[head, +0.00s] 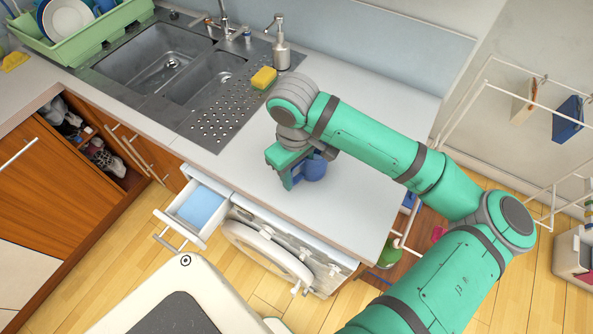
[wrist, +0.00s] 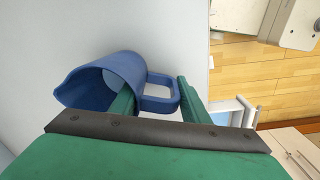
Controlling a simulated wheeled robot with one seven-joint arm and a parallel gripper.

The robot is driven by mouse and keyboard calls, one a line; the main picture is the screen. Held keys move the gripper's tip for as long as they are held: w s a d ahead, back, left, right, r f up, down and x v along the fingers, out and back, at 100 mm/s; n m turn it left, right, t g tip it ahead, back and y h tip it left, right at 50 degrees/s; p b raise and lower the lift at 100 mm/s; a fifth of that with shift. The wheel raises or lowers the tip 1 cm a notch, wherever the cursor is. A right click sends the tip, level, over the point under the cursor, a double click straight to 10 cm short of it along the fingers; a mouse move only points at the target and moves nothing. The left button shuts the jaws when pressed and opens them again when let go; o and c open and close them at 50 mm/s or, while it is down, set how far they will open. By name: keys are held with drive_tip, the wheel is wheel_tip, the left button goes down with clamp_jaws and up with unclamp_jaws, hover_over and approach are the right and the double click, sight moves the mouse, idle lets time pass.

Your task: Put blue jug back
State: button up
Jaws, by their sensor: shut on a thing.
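The blue jug (head: 314,168) is at my gripper over the white worktop, right of the sink; its base is partly hidden, so I cannot tell whether it touches the worktop. In the wrist view the jug (wrist: 103,84) shows its open mouth and spout toward the lower left, with its loop handle on the right. My gripper (head: 290,178) is shut on the handle. In the wrist view my gripper (wrist: 156,92) has its two green fingers on either side of the handle, the left one close against the jug's body.
A steel sink (head: 165,62) with a yellow sponge (head: 264,78) and soap dispenser (head: 281,45) is to the left. A green dish rack (head: 75,45) stands far left. An open drawer (head: 198,208) and open appliance door (head: 265,250) jut out below. A white wire rack (head: 487,72) is right.

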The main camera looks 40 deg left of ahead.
drive_tip(key=o, duration=1.5)
drive_tip(key=shift+o, duration=0.2)
drive_tip(key=r, duration=1)
drive_tip(key=shift+s+r, duration=0.2)
drive_tip(key=shift+r, duration=0.15)
clamp_jaws()
drive_tip(key=shift+r, duration=0.1)
wheel_tip(320, 180, up, 12)
drive_tip(key=shift+s, duration=0.2)
idle(1.5)
